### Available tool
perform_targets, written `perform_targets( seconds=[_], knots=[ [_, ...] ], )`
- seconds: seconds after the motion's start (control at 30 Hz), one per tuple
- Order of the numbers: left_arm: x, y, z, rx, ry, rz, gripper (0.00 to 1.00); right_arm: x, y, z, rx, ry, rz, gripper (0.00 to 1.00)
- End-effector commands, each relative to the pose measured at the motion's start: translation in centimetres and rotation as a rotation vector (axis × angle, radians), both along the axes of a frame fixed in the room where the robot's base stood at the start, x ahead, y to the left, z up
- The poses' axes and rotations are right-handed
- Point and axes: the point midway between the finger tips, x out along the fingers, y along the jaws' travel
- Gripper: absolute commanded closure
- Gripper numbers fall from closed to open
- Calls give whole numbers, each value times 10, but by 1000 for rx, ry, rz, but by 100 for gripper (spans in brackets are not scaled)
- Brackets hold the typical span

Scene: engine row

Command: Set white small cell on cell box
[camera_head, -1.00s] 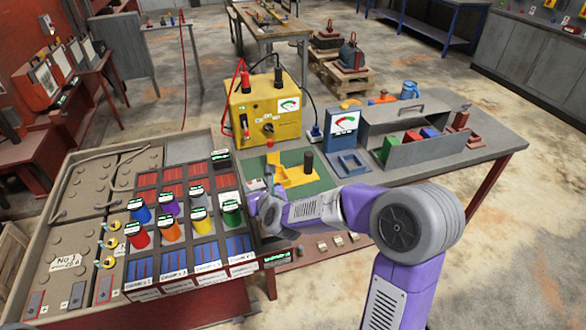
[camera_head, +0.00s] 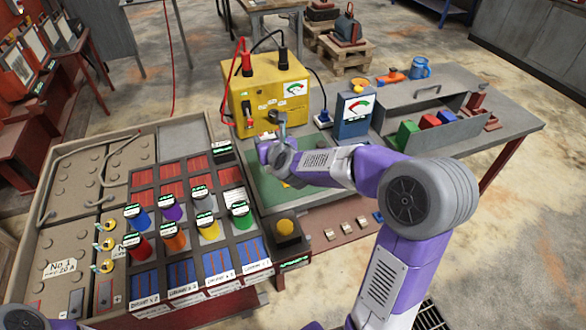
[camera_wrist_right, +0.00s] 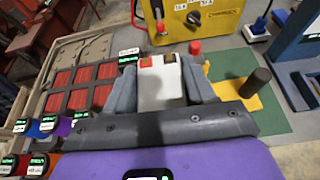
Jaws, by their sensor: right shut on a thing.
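In the head view that gripper (camera_head: 273,150) is over the green mat (camera_head: 258,184), in front of the yellow meter box, and largely hides the cell. Left of it is a compartmented box (camera_head: 164,230) with red-striped and blue-striped cells and several coloured round pieces. I cannot tell for certain which container is the cell box. My left gripper is not in view.
A yellow box (camera_head: 262,98) with a dial and leads stands behind the gripper. A blue gauge box (camera_head: 353,113) is to its right, beside a grey tray (camera_head: 430,125) of coloured blocks. A yellow fixture with a black post (camera_wrist_right: 258,85) stands on the mat. A black yellow-button box (camera_head: 287,232) is in front.

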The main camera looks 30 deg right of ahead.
Motion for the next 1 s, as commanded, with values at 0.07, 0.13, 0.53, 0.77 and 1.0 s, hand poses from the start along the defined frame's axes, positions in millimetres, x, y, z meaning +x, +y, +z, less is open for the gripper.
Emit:
perform_targets(
  seconds=[0.07,0.13,0.53,0.77,1.0],
  knots=[
    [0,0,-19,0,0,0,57,1,0,-16,-2,-6,0,100],
    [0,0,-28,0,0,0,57,1,0,-26,-2,-6,0,100],
    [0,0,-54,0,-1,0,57,1,0,-73,-2,-2,-1,100],
    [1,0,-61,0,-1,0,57,1,0,-99,-2,-5,0,100],
    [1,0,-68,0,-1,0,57,1,0,-120,-2,-3,0,100]
  ],
)
